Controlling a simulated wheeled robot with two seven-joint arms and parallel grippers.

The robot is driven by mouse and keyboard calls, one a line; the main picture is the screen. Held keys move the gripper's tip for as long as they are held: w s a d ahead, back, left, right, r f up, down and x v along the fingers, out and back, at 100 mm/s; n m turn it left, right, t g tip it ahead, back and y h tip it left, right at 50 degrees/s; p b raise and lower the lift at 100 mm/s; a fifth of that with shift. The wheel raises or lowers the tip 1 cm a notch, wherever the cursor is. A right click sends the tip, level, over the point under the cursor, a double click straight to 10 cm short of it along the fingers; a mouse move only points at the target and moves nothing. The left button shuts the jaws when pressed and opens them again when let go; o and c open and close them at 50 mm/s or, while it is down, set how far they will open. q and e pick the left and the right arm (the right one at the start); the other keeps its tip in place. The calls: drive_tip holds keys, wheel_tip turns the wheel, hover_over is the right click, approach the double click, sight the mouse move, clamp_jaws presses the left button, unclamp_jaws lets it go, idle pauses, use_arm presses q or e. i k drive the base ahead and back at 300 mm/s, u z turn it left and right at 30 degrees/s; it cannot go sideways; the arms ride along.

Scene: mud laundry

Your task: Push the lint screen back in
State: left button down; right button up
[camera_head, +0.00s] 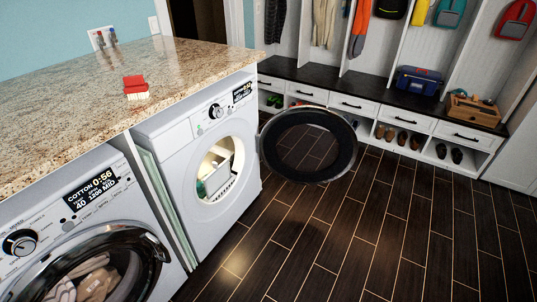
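The dryer (205,150) stands under the counter with its round door (267,142) swung wide open to the right. Its lit drum opening shows a pale, panel-like piece (218,178) standing at the lower front. This looks like the lint screen, raised out of its slot, but it is small and I cannot tell how far it sticks out. A row of dark slots shows along the lower right rim beside it. A small green thing (201,188) sits at the opening's left. Neither of my grippers is in view.
A washer (40,235) with laundry behind its round door stands at left. A bench (340,83) with shoes, bags and coats lines the back. The dark floor (340,230) is clear.

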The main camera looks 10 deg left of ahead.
sight(222, 173)
drive_tip(key=z, duration=0.75)
drive_tip(key=i, duration=2.1)
drive_tip(key=u, duration=1.1)
drive_tip(key=i, duration=0.75)
drive_tip(key=u, duration=0.75)
